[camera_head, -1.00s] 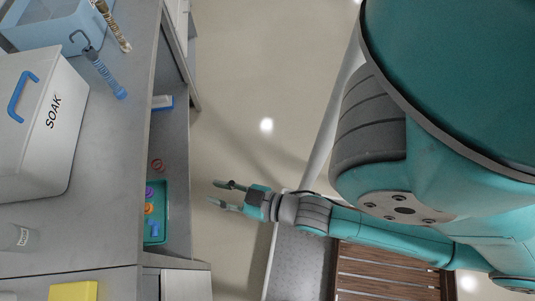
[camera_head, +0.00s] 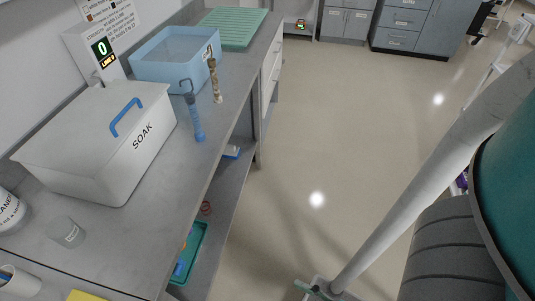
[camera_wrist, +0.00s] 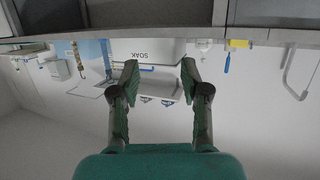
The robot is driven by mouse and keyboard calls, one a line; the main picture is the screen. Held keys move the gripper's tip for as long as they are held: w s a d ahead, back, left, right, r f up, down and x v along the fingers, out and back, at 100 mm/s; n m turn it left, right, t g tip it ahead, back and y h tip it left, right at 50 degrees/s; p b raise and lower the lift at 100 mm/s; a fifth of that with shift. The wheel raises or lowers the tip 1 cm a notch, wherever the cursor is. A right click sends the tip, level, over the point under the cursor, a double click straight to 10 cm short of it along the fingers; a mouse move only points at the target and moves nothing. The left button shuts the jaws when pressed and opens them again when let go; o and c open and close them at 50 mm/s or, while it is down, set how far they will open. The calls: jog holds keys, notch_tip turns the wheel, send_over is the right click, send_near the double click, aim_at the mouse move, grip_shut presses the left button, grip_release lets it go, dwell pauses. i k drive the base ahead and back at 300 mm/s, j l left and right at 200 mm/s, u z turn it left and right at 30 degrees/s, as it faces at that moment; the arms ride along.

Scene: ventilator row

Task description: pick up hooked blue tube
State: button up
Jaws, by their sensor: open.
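A white SOAK box (camera_head: 95,143) and a blue bin (camera_head: 175,72) flank the tube. A teal tray (camera_head: 188,255) sits on the lower shelf. Open floor (camera_head: 330,130) lies right of the counter.

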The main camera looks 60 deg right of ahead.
aim_at(189, 98)
jog(key=i+z, duration=0.1)
jog(key=z, duration=0.7)
jog(key=i+z, duration=0.15)
jog(key=z, duration=0.25)
jog(key=i+j+z, duration=0.1)
jog(key=z, duration=0.3)
